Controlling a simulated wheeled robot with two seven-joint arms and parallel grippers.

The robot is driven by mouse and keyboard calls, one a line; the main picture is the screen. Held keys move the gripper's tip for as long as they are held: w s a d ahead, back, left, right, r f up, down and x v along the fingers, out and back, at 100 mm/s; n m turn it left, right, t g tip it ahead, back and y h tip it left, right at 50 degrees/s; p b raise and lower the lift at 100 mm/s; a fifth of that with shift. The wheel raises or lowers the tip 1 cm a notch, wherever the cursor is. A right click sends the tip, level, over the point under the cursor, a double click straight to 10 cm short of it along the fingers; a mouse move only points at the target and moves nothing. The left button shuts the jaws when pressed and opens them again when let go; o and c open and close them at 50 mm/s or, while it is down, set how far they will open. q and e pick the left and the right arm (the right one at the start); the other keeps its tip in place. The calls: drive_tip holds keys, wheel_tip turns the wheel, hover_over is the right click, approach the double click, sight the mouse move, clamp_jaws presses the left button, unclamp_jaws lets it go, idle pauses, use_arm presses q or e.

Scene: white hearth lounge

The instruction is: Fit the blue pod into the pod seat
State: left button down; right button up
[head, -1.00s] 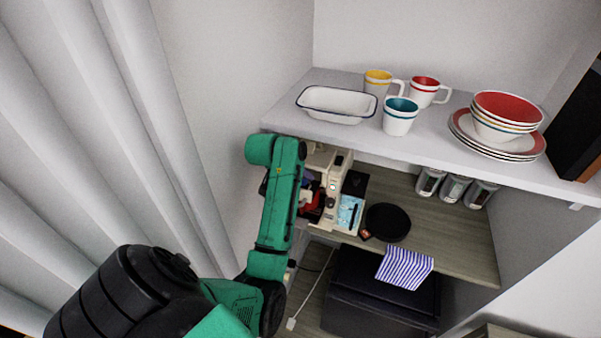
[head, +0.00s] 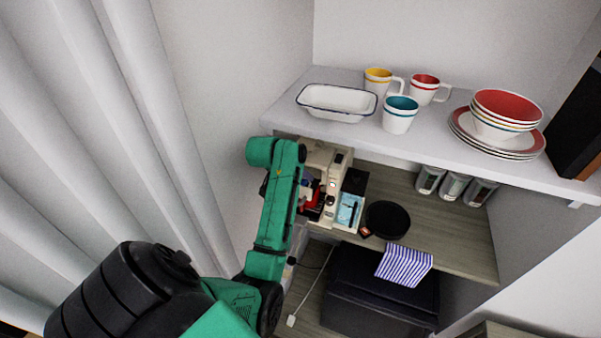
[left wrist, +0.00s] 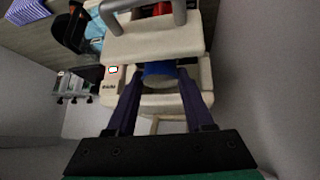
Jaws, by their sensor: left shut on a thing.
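The cream pod machine (head: 341,178) stands on the wooden shelf under the white top, partly behind my left arm; its cream body (left wrist: 155,42) fills the upper middle of the left wrist view. My left gripper (left wrist: 160,76) is shut on the blue pod (left wrist: 158,68), between its two dark fingers and right at the machine's front. The pod's blue part shows just under the machine's head. The pod seat cannot be made out; the machine's head and the fingers cover that area. In the head view the arm hides the pod. My right gripper is out of view.
Above, the white top (head: 440,135) carries a baking dish (head: 338,101), mugs and stacked plates and bowls. Beside the machine lie a blue card (head: 348,212) and a round black dish (head: 387,220). Several canisters (head: 454,188) stand at the right. A wall is close on the left.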

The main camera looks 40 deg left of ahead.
use_arm(q)
drive_tip(key=shift+f, duration=0.55)
drive_tip(key=shift+c, duration=1)
unclamp_jaws()
drive_tip(key=shift+d+r, duration=0.15)
drive_tip(key=shift+d, duration=0.1)
drive_tip(key=shift+a, duration=0.2)
